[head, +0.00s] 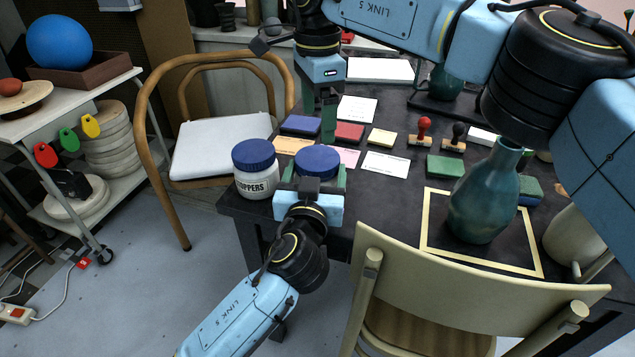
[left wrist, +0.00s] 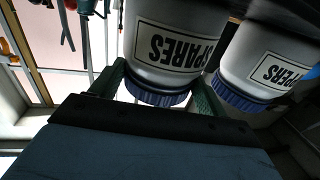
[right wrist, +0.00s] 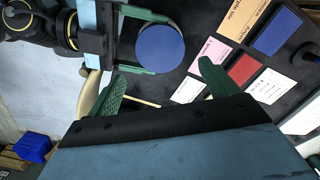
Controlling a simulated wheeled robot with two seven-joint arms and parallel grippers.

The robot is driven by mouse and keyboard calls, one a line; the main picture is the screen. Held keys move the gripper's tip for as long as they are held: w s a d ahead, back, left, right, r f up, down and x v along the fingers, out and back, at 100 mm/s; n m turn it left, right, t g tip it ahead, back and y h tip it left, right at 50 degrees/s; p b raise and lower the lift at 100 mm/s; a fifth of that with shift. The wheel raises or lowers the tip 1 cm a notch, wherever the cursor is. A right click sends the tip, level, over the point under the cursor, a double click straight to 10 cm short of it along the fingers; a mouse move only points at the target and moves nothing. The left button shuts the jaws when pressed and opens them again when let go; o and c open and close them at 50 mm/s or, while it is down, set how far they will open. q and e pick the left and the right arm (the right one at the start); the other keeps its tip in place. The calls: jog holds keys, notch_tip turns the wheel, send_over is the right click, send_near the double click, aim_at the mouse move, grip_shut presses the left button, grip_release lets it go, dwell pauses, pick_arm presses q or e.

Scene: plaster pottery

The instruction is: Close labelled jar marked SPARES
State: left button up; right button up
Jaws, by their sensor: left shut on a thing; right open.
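The SPARES jar (left wrist: 165,45) is white with a black-framed label, upside down in the left wrist view. Its blue lid (head: 317,160) sits at its mouth with no clear gap; I cannot tell how tight it is. In the head view my left gripper hides most of the jar body. The lid shows from above in the right wrist view (right wrist: 160,48). My right gripper (head: 328,136) is open and empty behind the jar, its fingers wide apart (right wrist: 160,88).
The blue-lidded STOPPERS jar (head: 257,184) stands close left of the SPARES jar. Cards and ink pads lie behind, with a red stamp (head: 422,130). A teal bottle (head: 484,200) stands inside a tape square. A chair (head: 470,275) blocks the table's front right.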

aim_at(319, 157)
jog(key=shift+n, duration=0.9)
jog(key=shift+f, duration=4)
jog(key=c, duration=0.8)
jog(key=m, duration=0.4)
jog(key=shift+d, duration=0.15)
